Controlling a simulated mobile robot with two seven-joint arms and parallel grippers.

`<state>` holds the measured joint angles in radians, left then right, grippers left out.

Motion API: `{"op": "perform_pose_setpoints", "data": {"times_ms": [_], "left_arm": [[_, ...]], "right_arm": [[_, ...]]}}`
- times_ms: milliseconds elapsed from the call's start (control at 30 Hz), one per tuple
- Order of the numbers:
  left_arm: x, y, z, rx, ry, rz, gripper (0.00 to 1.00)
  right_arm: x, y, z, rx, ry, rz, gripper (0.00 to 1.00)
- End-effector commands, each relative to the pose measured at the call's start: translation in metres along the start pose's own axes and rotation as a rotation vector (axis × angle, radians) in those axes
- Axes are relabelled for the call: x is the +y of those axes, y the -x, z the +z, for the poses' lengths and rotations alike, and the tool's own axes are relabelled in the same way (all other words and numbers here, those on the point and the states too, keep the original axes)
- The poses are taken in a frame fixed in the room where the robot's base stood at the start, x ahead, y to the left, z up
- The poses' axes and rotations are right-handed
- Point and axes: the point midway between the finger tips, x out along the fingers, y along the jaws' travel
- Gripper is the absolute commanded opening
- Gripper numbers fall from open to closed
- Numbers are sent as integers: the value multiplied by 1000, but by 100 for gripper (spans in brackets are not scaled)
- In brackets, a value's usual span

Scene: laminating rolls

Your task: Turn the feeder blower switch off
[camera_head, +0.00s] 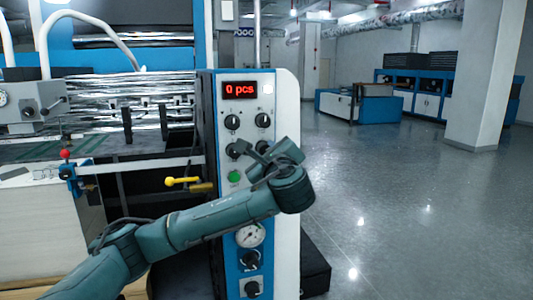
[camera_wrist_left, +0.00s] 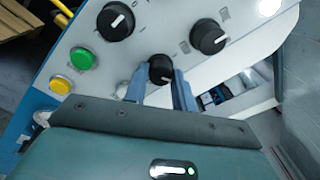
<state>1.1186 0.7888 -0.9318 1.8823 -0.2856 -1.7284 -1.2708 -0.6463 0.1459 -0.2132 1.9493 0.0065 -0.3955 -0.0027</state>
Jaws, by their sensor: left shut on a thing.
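The control panel (camera_head: 209,240) is a tall blue and white unit with several black rotary knobs. My left gripper (camera_head: 257,153) is at the panel's middle, in front of the lower knobs. In the left wrist view, its two blue-grey fingers (camera_wrist_left: 163,85) are shut on a small black knob (camera_wrist_left: 160,68) with a pale pointer mark. Two larger knobs, one (camera_wrist_left: 116,22) at the upper left and one (camera_wrist_left: 208,38) at the upper right, are apart from the fingers. The labels are too small to read, so I cannot tell which knob is the feeder blower switch. My right gripper is not in view.
A red display (camera_head: 240,90) reads "0 pcs". A green button (camera_head: 234,177) is beside my wrist; a yellow button (camera_wrist_left: 61,85) shows in the wrist view. A yellow-handled lever (camera_head: 183,181) is left of the panel. The floor (camera_head: 400,210) on the right is open.

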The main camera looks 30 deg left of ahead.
Motion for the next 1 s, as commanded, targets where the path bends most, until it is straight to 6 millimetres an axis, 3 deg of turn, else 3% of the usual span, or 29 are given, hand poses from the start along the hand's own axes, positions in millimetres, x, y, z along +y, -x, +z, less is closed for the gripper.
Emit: {"op": "perform_pose_setpoints", "data": {"times_ms": [367, 1000], "left_arm": [[2, 1, -4, -3, 124, -6, 4], [2, 1, -6, -35, 701, -30, 4]], "right_arm": [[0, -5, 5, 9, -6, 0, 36], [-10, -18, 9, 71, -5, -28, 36]]}}
